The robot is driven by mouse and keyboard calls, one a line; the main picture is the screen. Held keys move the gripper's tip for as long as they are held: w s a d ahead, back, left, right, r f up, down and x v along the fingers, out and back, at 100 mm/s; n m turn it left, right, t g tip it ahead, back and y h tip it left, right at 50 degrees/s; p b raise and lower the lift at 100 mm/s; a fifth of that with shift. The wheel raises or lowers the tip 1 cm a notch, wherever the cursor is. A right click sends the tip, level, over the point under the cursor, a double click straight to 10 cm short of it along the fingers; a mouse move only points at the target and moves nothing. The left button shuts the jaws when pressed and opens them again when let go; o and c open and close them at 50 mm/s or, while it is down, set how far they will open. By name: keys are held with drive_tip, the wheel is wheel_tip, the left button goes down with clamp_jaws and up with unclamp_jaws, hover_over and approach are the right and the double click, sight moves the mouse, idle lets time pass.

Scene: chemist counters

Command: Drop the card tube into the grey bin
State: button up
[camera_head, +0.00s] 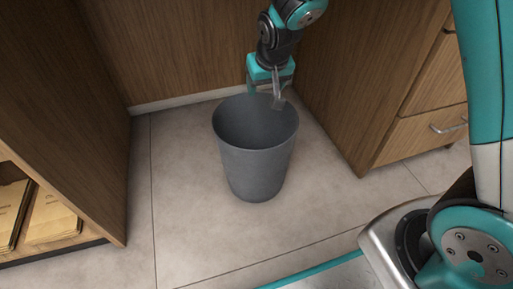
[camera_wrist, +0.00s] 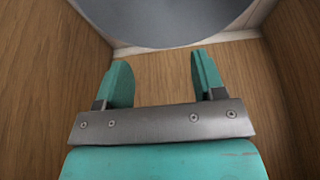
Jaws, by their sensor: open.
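The grey bin (camera_head: 255,172) stands upright on the floor in the middle of the head view. My gripper (camera_head: 265,96) is over the bin's far rim, pointing down. In the wrist view its two teal fingers (camera_wrist: 161,68) are spread apart with nothing between them. A curved grey part of the bin (camera_wrist: 165,22) fills the top of the wrist view, apart from the fingers. The card tube does not show in either view. The lower inside of the bin is hidden by its near wall.
A wooden cabinet side (camera_head: 65,100) stands left of the bin, with flat brown packets (camera_head: 50,214) on its low shelf. A wooden drawer unit (camera_head: 425,125) with a metal handle stands to the right. A wooden panel closes the back. Tiled floor (camera_head: 190,220) around the bin is clear.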

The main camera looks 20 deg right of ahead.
drive_tip(key=p+v, duration=0.5)
drive_tip(key=v, duration=0.7)
